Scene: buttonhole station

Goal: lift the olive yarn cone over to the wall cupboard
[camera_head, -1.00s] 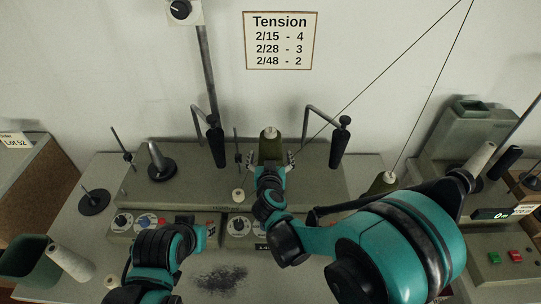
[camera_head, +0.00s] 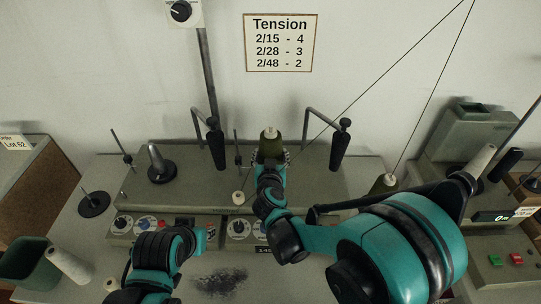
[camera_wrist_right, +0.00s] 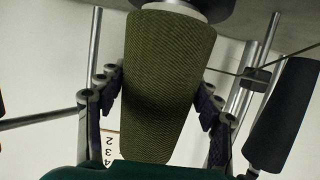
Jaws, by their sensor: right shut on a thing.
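The olive yarn cone (camera_head: 270,146) stands upright with a pale tip at the middle of the machine in the head view. In the right wrist view the ribbed olive cone (camera_wrist_right: 168,85) fills the middle, its wide end beside a pale ring and a dark disc. My right gripper (camera_head: 271,158) is shut on it, with one finger on each side in the wrist view. I cannot tell whether its base bears on anything. My left arm shows at the lower left, but its fingers are not visible. No wall cupboard is visible.
Black-gripped arms (camera_head: 216,150) and (camera_head: 339,150) flank the cone. Thin yarn lines run up to the right. Another olive cone (camera_head: 384,184) stands to the right, partly hidden by my arm. A white cone (camera_head: 68,264) and green bin (camera_head: 30,262) are at left.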

